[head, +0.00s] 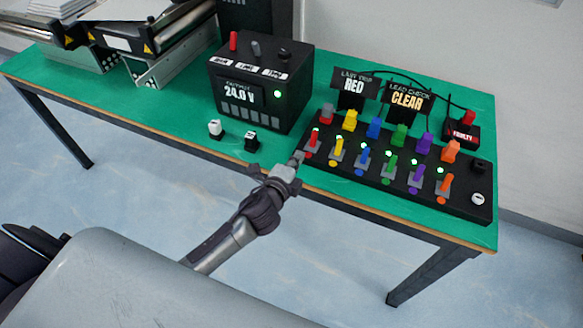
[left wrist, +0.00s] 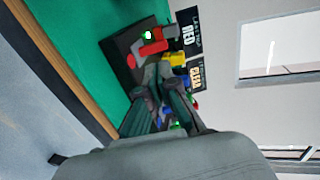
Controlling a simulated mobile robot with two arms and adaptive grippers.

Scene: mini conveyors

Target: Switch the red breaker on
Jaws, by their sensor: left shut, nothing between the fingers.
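The black breaker panel (head: 462,208) stands at the right of the green table. The red breaker lever (head: 313,139) is at its left end, on a grey plate, with a lit green light beside it. In the left wrist view the red lever (left wrist: 151,49) stands just beyond my fingertips, with the green light next to it. My left gripper (head: 297,158) is shut and empty, close to the near left corner of the panel, just below the red lever. Its fingers (left wrist: 150,75) also show in the left wrist view. Whether they touch the lever is unclear. My right gripper is out of view.
Yellow (head: 338,145), blue and other coloured levers line up right of the red one. Signs behind read "LAST TRIP RED" (head: 355,88) and "LEAD CHECK CLEAR" (head: 406,98). A black power supply (head: 250,105) reads 24.0 V. Small conveyors (head: 140,40) stand at the left.

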